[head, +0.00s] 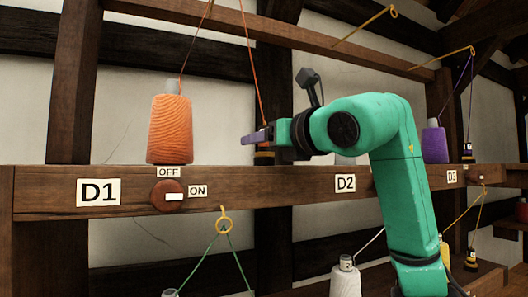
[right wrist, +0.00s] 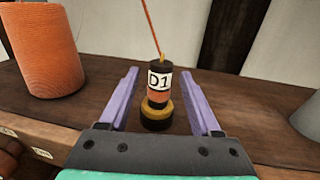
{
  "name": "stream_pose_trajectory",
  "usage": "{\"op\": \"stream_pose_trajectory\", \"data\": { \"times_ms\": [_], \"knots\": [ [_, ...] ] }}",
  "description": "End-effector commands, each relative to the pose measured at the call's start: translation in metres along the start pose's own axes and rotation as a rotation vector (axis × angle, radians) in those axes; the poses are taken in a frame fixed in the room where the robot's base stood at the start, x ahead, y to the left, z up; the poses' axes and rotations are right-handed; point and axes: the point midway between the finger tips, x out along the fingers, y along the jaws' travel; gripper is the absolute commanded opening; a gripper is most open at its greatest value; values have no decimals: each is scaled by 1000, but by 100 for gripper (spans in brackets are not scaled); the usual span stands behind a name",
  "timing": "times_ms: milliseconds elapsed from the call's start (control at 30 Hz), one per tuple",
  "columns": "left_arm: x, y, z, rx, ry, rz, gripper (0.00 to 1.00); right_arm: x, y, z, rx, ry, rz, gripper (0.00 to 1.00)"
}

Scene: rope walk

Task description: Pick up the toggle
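A small dark upright cylinder with a white D1 label and an orange band (right wrist: 158,84), which I take to be the toggle, stands on a black and gold base (right wrist: 156,116). An orange cord rises from its top. My right gripper (right wrist: 163,71) is open, its purple fingers on either side of the cylinder with gaps on both sides. In the head view the right gripper (head: 257,136) is above the beam and mostly hides the cylinder; the base (head: 264,158) shows below it. My left gripper is not in view.
An orange thread cone (head: 170,129) stands left of the gripper on the wooden beam (head: 240,183). A purple cone (head: 434,144) stands farther right. The orange cord (head: 251,62) runs upward.

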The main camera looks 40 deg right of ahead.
Motion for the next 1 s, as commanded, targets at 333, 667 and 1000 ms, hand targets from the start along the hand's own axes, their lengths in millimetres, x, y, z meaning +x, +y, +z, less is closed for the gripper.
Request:
{"op": "stream_pose_trajectory", "data": {
  "times_ms": [333, 667, 1000],
  "knots": [
    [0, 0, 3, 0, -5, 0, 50, -1, 0, 0, 0, -1, 1, 0],
    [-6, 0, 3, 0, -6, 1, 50, -1, 1, 25, 2, -3, 4, 0],
    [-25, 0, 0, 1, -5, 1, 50, -1, 1, 98, 3, -1, 3, 0]
  ]
}}
